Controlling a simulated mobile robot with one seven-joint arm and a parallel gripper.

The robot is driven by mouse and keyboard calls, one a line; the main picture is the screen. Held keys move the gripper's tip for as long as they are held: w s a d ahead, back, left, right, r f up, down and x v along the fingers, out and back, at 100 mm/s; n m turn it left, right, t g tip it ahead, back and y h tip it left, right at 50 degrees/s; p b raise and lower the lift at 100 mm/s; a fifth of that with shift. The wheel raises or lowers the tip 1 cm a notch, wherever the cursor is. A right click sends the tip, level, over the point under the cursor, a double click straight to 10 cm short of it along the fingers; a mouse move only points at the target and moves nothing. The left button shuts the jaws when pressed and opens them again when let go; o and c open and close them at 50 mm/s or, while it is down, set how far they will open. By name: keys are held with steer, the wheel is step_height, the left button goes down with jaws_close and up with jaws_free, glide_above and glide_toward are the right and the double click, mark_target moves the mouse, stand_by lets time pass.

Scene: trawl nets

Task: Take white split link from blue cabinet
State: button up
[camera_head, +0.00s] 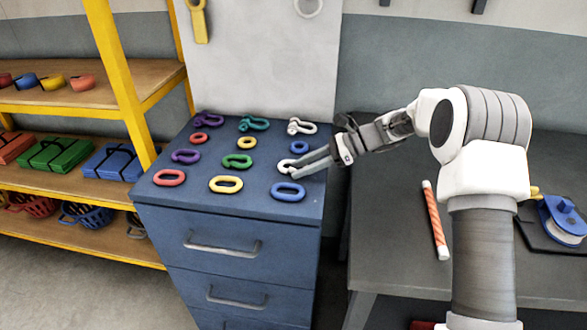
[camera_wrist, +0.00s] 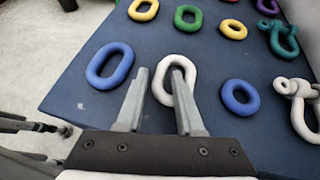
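The white split link (camera_head: 280,166) lies flat on the right part of the blue cabinet (camera_head: 250,222) top, partly hidden by my fingers in the head view. In the wrist view the white split link (camera_wrist: 159,88) is an oval ring straight ahead. My gripper (camera_head: 303,164) reaches in from the right, open and empty. In the wrist view my gripper (camera_wrist: 160,70) has one fingertip just left of the link and the other over its hole, so the link's left side shows between them. I cannot tell how far the fingertips are above the top.
A blue link (camera_head: 288,191) lies in front of the white one, a green link (camera_head: 237,160) to its left, and a small blue ring (camera_head: 299,146) and white shackle (camera_head: 301,127) behind. A grey table (camera_head: 390,240) stands right, yellow shelves (camera_head: 110,50) left.

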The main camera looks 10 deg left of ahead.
jaws_close()
stand_by(1.4)
